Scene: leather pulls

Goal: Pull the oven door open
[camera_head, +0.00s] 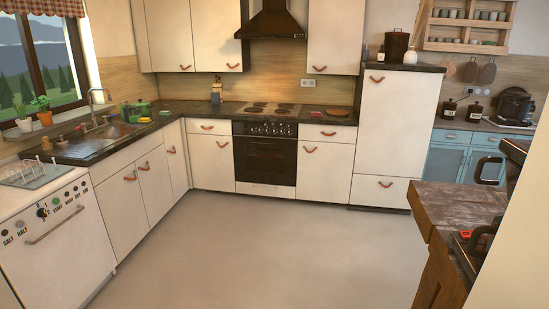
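The oven (265,155) stands in the row of white units at the back, below the hob (268,109). Its dark glass door (264,163) looks shut, flush with the cabinet fronts. A row of knobs (268,129) runs along the panel above the door. A thin bar that looks like the door's handle (264,141) crosses the top of the door. The oven is far across the room and nothing blocks it. Neither of my grippers shows in the head view.
Open grey floor (240,245) lies in front of the oven. A white dishwasher (58,240) stands at the left. A wooden table (452,215) with dark objects on it juts in at the right, beside a pale wall edge. White drawers with leather pulls flank the oven.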

